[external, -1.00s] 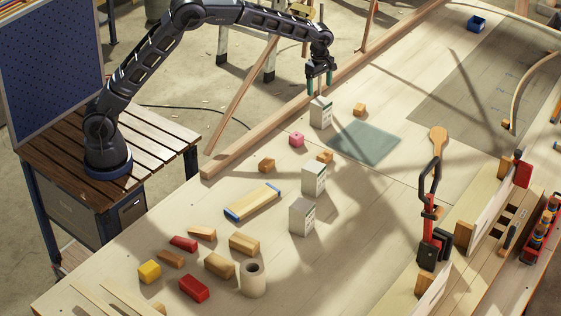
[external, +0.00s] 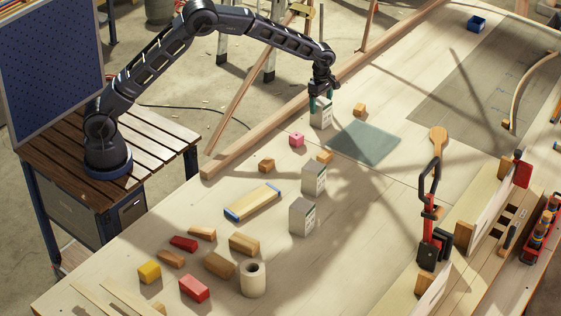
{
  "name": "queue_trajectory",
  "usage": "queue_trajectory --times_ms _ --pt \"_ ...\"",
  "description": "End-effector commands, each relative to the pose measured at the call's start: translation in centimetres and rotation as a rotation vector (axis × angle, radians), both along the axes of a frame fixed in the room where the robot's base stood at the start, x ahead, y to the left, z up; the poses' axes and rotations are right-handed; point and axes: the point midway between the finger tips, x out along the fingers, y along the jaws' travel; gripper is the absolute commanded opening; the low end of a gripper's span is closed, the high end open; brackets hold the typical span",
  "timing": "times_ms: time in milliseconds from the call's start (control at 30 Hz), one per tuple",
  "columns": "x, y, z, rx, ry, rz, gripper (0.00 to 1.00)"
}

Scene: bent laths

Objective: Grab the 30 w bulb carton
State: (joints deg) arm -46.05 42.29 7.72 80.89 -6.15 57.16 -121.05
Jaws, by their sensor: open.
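Three similar grey-white cartons with small printed labels stand on the pale workbench. The far carton (external: 320,115) is under my gripper, the middle carton (external: 314,180) stands nearer the camera, and the near carton (external: 302,216) is just below it in the picture. The print is too small to read, so I cannot tell which is the 30 w bulb carton. My gripper (external: 320,103) points down with its greenish fingers open on either side of the top of the far carton. The carton stands upright on the bench. Whether the fingers touch it is unclear.
A grey-green mat (external: 363,142) lies right of the far carton. A long wooden rail (external: 300,104) runs along the bench edge behind. Several loose blocks and a cardboard tube (external: 253,279) lie toward the front.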

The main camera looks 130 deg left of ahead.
Motion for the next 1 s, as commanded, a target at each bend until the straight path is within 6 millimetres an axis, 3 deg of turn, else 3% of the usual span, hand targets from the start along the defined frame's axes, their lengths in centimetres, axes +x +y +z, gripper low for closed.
queue_trajectory --times_ms 200,467,733,1000 --pt "0.0 -0.1 -3.0 -0.002 0.001 0.000 0.82" --pt "0.1 -0.1 -3.3 -0.001 0.000 -0.001 0.82" --pt "0.1 -0.1 -3.3 -0.001 0.000 -0.001 0.33" --pt "0.1 -0.1 -3.2 -0.001 0.000 -0.001 0.33"
